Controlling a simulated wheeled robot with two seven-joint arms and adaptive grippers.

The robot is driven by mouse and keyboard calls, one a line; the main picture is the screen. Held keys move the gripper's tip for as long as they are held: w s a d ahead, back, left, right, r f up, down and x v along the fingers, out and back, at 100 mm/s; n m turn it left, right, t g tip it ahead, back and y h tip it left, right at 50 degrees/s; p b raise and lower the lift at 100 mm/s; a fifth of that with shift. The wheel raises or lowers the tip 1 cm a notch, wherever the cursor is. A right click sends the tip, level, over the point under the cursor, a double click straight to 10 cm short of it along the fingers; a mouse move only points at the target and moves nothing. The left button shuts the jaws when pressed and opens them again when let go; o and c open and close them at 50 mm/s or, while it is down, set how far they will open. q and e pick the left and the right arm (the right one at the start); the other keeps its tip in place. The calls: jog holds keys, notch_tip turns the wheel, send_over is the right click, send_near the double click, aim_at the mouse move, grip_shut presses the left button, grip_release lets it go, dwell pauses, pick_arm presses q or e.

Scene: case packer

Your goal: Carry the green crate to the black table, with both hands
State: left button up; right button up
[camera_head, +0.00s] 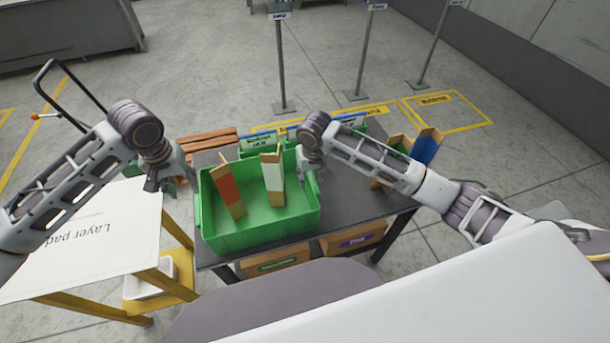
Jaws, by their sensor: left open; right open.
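The green crate (262,238) stands upright on a dark table (345,207), near its left front corner. A red-faced box (230,187) and a white-faced box (273,176) lean inside the crate. My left gripper (172,183) is open, just outside the crate's left wall near its back corner. My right gripper (310,172) is open at the crate's right wall near its back corner. I cannot tell whether either gripper touches the rim. Whether this dark table is the task's black table is not clear.
A white layer-pad table (110,225) on a yellow frame stands close on the left. Blue and green boxes (426,148) stand at the table's right. Cartons (355,240) sit underneath. Posts (282,65) stand on open floor behind.

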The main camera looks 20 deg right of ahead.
jog(key=shift+r, duration=0.1)
notch_tip(320, 180, up, 12)
jog(key=s, duration=0.1)
jog(key=shift+s, duration=0.2)
dwell(0.5)
jog(key=shift+f, duration=0.2)
dwell(0.4)
